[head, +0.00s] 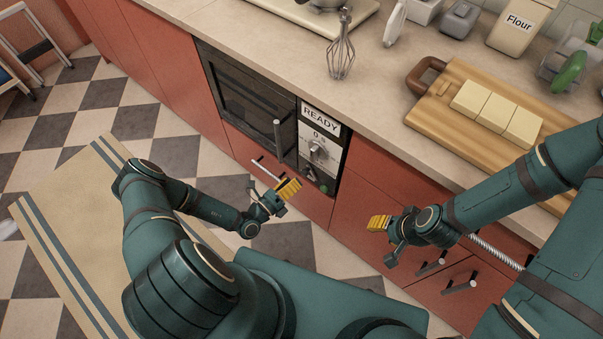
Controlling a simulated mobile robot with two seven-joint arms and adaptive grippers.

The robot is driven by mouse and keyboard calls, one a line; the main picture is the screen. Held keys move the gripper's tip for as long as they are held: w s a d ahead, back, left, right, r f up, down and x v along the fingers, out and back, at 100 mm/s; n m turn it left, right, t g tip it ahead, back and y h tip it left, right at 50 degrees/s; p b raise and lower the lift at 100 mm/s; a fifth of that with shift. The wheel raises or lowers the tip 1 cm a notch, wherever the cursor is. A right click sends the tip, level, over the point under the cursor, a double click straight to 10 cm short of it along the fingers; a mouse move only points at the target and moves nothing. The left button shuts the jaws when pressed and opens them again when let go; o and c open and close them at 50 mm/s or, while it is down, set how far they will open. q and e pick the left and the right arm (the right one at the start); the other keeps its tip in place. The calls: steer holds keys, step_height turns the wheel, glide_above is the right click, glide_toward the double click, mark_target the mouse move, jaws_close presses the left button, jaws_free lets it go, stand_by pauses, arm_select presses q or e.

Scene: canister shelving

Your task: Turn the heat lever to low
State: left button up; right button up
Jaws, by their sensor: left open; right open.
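The oven (247,95) is built into the red cabinets below the counter. Its control panel (321,118) reads "READY" with a small "0" line under it. A silver knob or lever (317,150) sits below that text; its exact setting is too small to read. A smaller dark control (309,172) is lower on the panel. My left gripper (290,188) is open, with yellow fingers, just below and left of the panel, apart from the knob. My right gripper (378,223) is open and empty, to the right in front of the drawers.
The oven door has a dark upright handle (278,140) left of the panel. The counter (270,38) holds a whisk (341,55), a cutting board (440,109) with pale blocks (487,106), and a flour canister (515,28). Drawer handles (460,287) stick out at lower right.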

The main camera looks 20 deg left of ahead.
arm_select(q)
steer(key=v, duration=0.5)
steer(key=shift+s+a, duration=0.15)
steer(key=shift+s, duration=0.2)
steer(key=s+d+r+m+g+h, duration=0.25)
steer(key=s+d+m+g, duration=0.4)
steer(key=m+g, duration=0.45)
steer(key=s+d+r+m+g+h, duration=0.25)
steer(key=s+d+m+g, duration=0.4)
steer(key=m, duration=0.55)
steer(key=w+r+m+t+y, duration=0.2)
steer(key=w+r+m+y, duration=0.5)
steer(key=m, duration=1)
steer(key=shift+w+a+r+y, duration=0.15)
steer(key=shift+a+r+y, duration=0.3)
steer(key=shift+y, duration=0.55)
